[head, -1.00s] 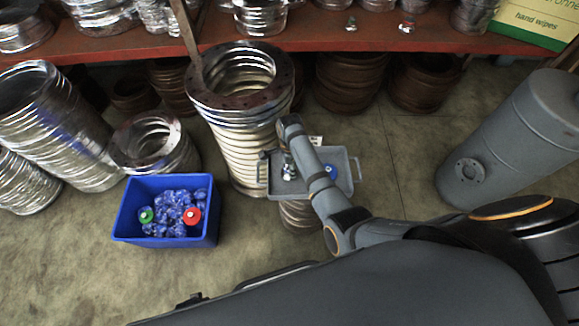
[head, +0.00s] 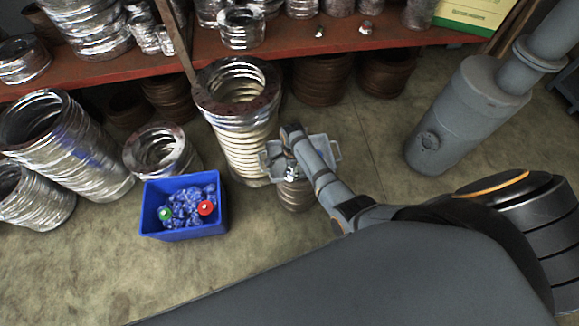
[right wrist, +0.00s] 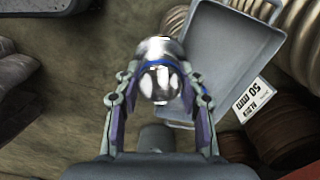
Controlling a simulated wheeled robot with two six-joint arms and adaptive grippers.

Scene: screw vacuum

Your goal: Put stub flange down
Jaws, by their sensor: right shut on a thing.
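The stub flange (right wrist: 160,82) is a shiny silver metal piece with a blue band. My right gripper (right wrist: 158,90) is shut on it, one finger on each side. In the right wrist view the flange overlaps the left edge of a grey tray (right wrist: 232,45); I cannot tell whether it touches the tray. In the head view my right gripper (head: 289,165) is over the left part of the same tray (head: 318,145), and the arm covers much of the tray. My left gripper is not in view.
A label reading 50 mm (right wrist: 254,99) is beside the tray. A blue crate (head: 185,232) with blue pieces and red and green items stands to the left. A tall bellows stack (head: 245,130) stands behind. A grey cylinder (head: 465,115) is at right. The front-left floor is clear.

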